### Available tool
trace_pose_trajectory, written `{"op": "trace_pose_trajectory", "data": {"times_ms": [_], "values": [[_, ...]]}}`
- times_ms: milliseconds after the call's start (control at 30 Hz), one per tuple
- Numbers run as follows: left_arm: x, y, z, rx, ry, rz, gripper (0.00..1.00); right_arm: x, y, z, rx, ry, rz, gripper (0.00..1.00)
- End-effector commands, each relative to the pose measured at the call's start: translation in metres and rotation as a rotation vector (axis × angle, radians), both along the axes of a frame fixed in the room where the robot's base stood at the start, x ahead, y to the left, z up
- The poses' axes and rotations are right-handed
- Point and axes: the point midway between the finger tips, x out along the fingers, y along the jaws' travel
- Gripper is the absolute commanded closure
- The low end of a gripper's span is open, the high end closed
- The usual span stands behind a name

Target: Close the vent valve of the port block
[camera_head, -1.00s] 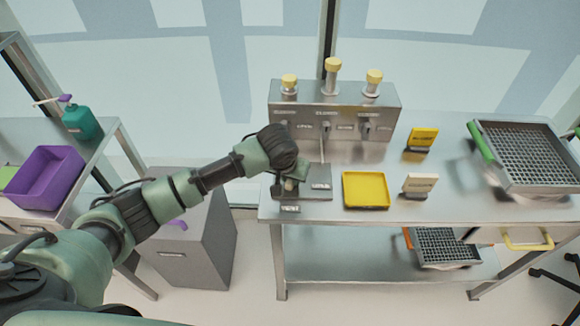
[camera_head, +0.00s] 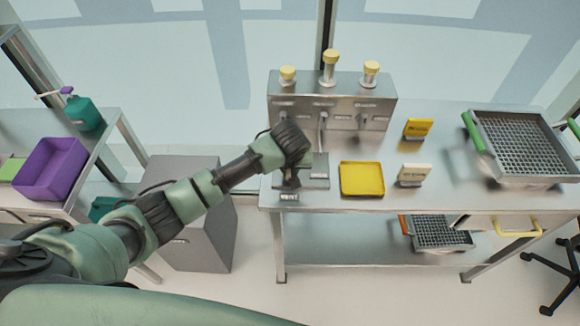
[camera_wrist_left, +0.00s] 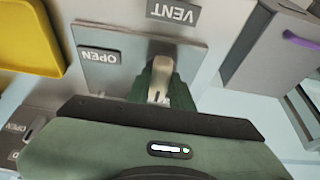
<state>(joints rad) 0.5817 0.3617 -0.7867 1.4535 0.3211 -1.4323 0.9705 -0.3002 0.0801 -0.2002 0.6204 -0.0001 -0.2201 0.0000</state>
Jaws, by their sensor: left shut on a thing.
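The steel port block (camera_head: 335,100) stands at the back left of the bench, with three yellow-capped ports on top. In front of it lies a flat plate (camera_head: 318,172), with a VENT label (camera_head: 289,197) at its front. The left wrist view shows the plate (camera_wrist_left: 125,75), the VENT label (camera_wrist_left: 173,13) and an OPEN label (camera_wrist_left: 99,55). My left gripper (camera_wrist_left: 160,88) is shut on the metal vent valve handle (camera_wrist_left: 161,72), which stands between its green fingers. In the head view my wrist hides most of the valve. My right gripper is out of view.
A yellow tray (camera_head: 361,179) lies right of the plate. A mesh basket (camera_head: 525,145) with green handles is at the bench's right. A grey cabinet (camera_head: 190,225) stands left of the bench.

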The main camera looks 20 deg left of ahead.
Motion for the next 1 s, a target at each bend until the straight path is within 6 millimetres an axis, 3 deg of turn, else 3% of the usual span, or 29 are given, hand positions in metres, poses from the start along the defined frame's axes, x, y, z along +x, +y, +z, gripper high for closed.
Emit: {"op": "trace_pose_trajectory", "data": {"times_ms": [67,100,167,200,567,1000], "values": [[0.000,0.001,0.000,0.000,-0.001,0.003,1.00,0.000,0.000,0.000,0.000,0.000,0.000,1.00],[0.000,0.001,0.000,0.000,-0.001,0.003,0.76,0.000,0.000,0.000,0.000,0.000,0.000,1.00],[0.000,0.001,0.000,0.000,-0.001,0.003,0.59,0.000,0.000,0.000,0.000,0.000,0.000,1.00],[0.000,0.001,0.000,0.000,-0.001,0.002,0.56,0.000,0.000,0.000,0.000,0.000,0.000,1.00],[-0.001,-0.001,0.004,-0.001,-0.001,0.000,0.56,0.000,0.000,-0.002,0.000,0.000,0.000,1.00],[-0.025,-0.008,0.063,-0.002,-0.002,0.000,0.56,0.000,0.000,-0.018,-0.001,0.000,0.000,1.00]]}}
